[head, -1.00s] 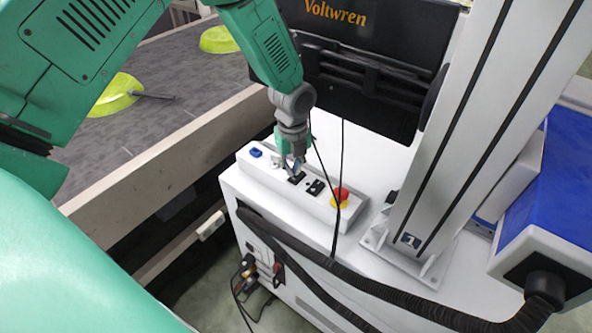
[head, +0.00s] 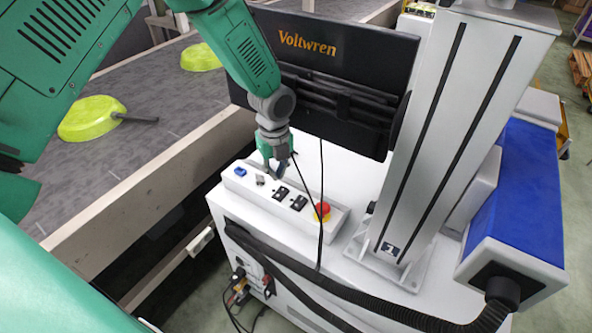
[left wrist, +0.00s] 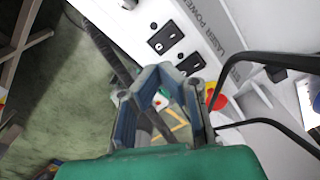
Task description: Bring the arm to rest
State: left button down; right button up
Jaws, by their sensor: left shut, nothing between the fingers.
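My green left arm (head: 245,45) comes in from the upper left and reaches down over the white control box. My left gripper (head: 272,170) is shut and empty, its tips just above the box near the black switches (head: 280,193). In the left wrist view, the gripper (left wrist: 165,75) shows its blue-grey fingers, with nothing held. The switches (left wrist: 165,38) lie beyond the fingertips there. My right gripper is not in view.
The white control box (head: 334,224) carries a blue button (head: 240,172) and a red emergency button (head: 322,210). A black Voltwren monitor (head: 345,58) stands close behind the gripper. A grey column (head: 440,130) rises right. A conveyor (head: 160,85) with lime pans (head: 90,118) lies left.

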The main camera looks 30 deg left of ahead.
pick_arm(q)
jog(key=shift+d, duration=0.15)
jog(key=s+d+f+n+h, duration=0.1)
jog(key=s+d+f+n, duration=0.2)
jog(key=s+f+n, duration=0.75)
jog(key=s+n, duration=1.4)
jog(key=s, duration=0.8)
notch_tip(320, 180, down, 12)
jog(key=w+y+b, duration=0.1)
jog(key=w+b, duration=0.1)
jog(key=b, duration=1)
jog(key=shift+w+t+b, duration=0.2)
jog(key=shift+t+b, duration=0.1)
jog(key=shift+b, duration=0.05)
jog(key=shift+r, duration=0.1)
jog(key=shift+w, duration=0.1)
